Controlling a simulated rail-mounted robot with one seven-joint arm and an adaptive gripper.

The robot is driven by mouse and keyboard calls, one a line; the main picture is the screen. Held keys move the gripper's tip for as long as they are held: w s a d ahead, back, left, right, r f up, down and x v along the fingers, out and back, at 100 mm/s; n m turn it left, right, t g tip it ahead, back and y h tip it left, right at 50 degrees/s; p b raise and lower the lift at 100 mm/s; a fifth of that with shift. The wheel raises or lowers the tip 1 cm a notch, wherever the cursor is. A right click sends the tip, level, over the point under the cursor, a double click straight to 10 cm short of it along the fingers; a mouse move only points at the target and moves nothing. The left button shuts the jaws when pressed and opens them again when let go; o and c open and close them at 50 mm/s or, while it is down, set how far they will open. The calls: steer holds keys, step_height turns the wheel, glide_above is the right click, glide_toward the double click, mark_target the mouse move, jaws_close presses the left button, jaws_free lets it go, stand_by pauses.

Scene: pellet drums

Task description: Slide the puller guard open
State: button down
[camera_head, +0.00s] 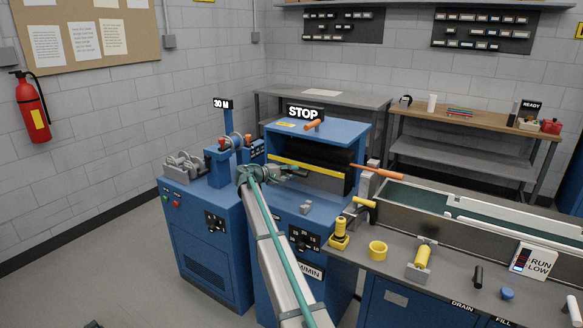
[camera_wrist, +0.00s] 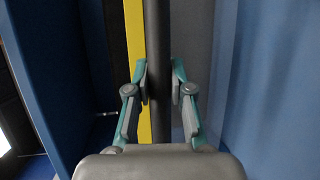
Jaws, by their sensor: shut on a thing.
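The puller (camera_head: 350,131) is a blue open-fronted housing under a STOP sign. Its guard (camera_head: 322,179) shows as a grey panel in the front opening, below a yellow strip (camera_head: 315,168). My gripper (camera_head: 288,172) is at the left part of the guard. In the wrist view my gripper (camera_wrist: 160,80) is shut on a dark bar (camera_wrist: 157,30), with one teal finger on each side. The yellow strip (camera_wrist: 135,40) runs alongside the bar, and a grey panel (camera_wrist: 195,35) lies on its other side. In the head view my gripper hides the bar.
A blue unit with a spool (camera_head: 236,140) and a 30 M sign stands close left. An orange-handled rod (camera_head: 378,172) sticks out at the right, near the long trough (camera_head: 420,212). A small grey block (camera_head: 305,208) sits on the ledge in front of the guard.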

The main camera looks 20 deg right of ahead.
step_height(320, 180, down, 2)
steer(key=shift+r, duration=0.1)
steer(key=c, duration=1)
jaws_free()
steer(key=v, duration=1.2)
